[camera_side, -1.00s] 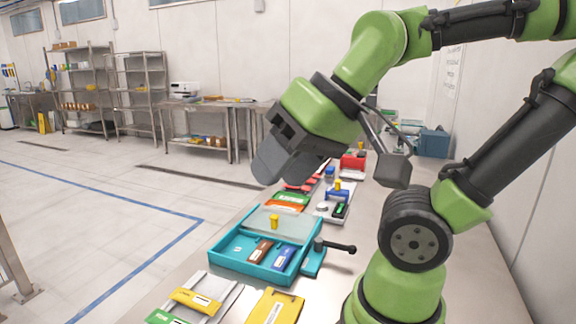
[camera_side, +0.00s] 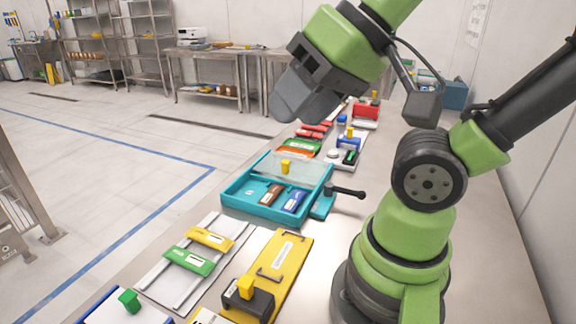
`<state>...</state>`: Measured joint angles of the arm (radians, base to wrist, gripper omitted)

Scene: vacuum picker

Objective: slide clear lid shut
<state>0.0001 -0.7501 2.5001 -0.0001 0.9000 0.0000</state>
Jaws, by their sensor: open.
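A teal tray (camera_side: 238,206) sits on the bench in the middle of the view. Its clear lid (camera_side: 262,170) covers the far part, and a yellow knob (camera_side: 286,167) stands up from the lid. The near part of the tray is uncovered. A brown block (camera_side: 270,194) and a blue block (camera_side: 293,201) lie there. My gripper (camera_side: 287,112) is above and beyond the tray, well clear of the lid, with nothing visible in it. Its fingers overlap in this view, but they look apart.
A teal side piece with a black handle (camera_side: 347,192) sticks out at the tray's right. Nearer lie a yellow panel (camera_side: 276,255) with handles and a railed plate with a green slider (camera_side: 189,260). Red and green parts (camera_side: 303,145) lie beyond the tray.

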